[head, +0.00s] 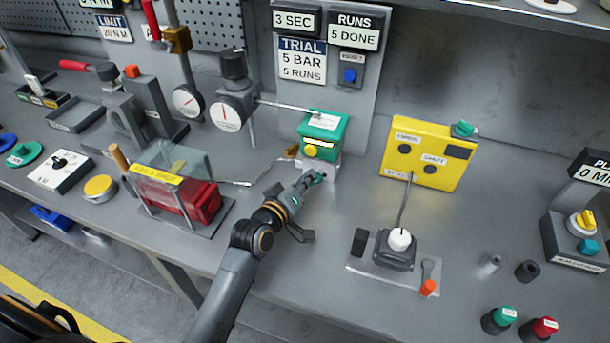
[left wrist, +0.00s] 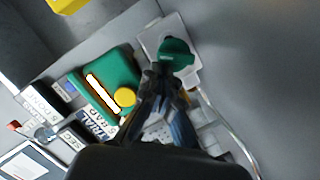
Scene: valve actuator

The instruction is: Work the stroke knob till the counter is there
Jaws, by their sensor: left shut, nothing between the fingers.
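A green knob (left wrist: 175,55) sits on a pale grey block (left wrist: 155,40) below the green actuator box with a yellow cap (head: 322,135). My left gripper (head: 316,178) is shut and empty, its fingertips right at this knob; I cannot tell whether they touch it. In the left wrist view the gripper (left wrist: 160,78) points at the knob, and the actuator (left wrist: 105,85) is beside it. The counter (head: 357,32) on the back panel reads "RUNS 5 DONE". The trial sign (head: 302,59) reads "5 BAR 5 RUNS". My right gripper is not in view.
A yellow box (head: 428,152) with dark lamps and a teal knob (head: 462,129) stands to the right. A white-topped device (head: 398,243) is in front of it. A red cylinder in a clear guard (head: 180,199) and gauges (head: 225,115) stand left.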

